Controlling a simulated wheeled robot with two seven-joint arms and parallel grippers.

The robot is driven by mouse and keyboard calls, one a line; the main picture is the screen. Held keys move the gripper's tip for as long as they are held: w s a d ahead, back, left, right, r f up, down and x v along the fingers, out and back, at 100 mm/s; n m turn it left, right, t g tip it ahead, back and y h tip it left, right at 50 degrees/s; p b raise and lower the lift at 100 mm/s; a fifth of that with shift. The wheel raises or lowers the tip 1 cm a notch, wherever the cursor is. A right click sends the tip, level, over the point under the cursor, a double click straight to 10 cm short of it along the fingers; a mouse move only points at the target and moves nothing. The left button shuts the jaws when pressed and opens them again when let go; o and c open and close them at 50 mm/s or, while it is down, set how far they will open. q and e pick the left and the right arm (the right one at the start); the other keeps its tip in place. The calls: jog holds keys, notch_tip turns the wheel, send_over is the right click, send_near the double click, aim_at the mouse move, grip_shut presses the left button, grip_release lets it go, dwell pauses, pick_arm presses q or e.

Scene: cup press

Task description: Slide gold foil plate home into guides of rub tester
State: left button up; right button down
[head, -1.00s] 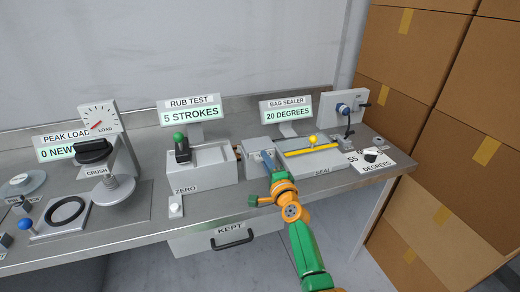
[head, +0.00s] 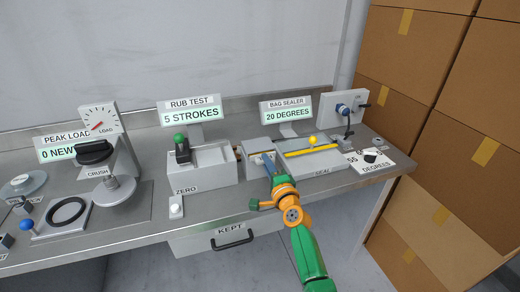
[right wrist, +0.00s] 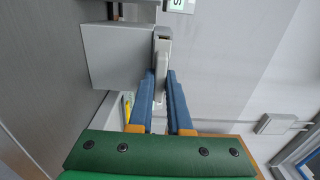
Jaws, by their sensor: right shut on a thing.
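My right gripper (head: 265,158) is shut on a pale grey piece between its blue fingers, which I take to be the gold foil plate (right wrist: 162,52) seen nearly edge-on. The rub tester (head: 205,167) is the grey box with a green-knobbed lever, just left of the gripper. Small brown parts show at its right side. I cannot make out the guides or whether the plate touches them. My left gripper is not in view.
The bag sealer (head: 315,163) with a yellow bar stands right of my gripper. The crush press (head: 110,180) stands at the left. A white zero button (head: 176,206) sits in front of the tester. Cardboard boxes (head: 430,90) rise beyond the bench's right end.

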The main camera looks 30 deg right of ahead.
jog(key=shift+s, duration=0.15)
jog(key=p+v, duration=0.2)
jog(key=v, duration=0.5)
jog(key=shift+s+a, duration=0.15)
jog(key=shift+s, duration=0.2)
dwell(0.3)
jog(key=shift+p, duration=0.35)
